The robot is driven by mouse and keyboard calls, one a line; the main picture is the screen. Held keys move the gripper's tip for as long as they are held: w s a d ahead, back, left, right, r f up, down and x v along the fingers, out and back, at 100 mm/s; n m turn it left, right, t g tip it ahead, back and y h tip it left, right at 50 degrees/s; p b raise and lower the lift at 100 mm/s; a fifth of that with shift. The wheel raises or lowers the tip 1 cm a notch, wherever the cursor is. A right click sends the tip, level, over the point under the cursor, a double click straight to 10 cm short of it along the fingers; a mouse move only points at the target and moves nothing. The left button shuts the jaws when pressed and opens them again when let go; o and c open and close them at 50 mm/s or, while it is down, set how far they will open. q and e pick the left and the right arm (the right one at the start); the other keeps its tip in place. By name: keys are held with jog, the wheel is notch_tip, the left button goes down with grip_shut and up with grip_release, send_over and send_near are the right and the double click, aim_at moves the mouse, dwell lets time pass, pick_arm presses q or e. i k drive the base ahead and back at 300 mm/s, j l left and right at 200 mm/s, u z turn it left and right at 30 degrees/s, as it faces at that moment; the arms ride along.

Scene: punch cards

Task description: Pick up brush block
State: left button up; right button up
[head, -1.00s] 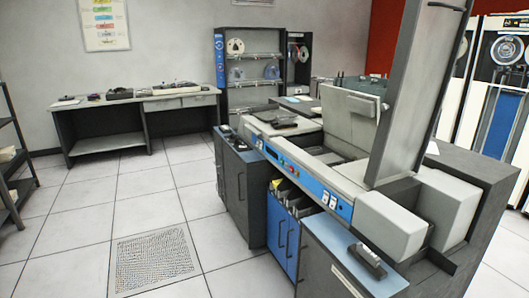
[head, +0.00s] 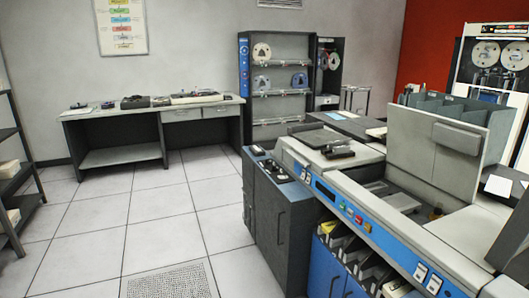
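I cannot tell for certain which object is the brush block. A small dark block (head: 339,152) lies on the light top of the blue-fronted card machine (head: 345,207), beside a flat dark plate (head: 321,138). Inside the machine's open recess, a small brownish piece (head: 436,212) shows, too small to identify. Neither of my grippers is in view.
A grey desk (head: 122,157) with several items stands at the back wall, left of a reel cabinet (head: 246,95). A dark rack (head: 14,178) is at the left edge. The tiled floor (head: 150,215) between is clear, with a floor grille (head: 168,283).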

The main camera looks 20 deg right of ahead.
aim_at(343, 151)
jog(key=i+z, duration=0.15)
jog(key=i, duration=0.35)
jog(key=i+j+z, duration=0.2)
jog(key=i, duration=0.25)
jog(key=i+j+z, duration=0.15)
jog(key=i, duration=0.3)
jog(key=i+j+z, duration=0.1)
jog(key=i+z, duration=0.15)
jog(key=z, duration=0.25)
jog(key=i+j+z, duration=0.15)
jog(key=z, duration=0.3)
jog(key=i+j+z, duration=0.2)
jog(key=z, duration=0.3)
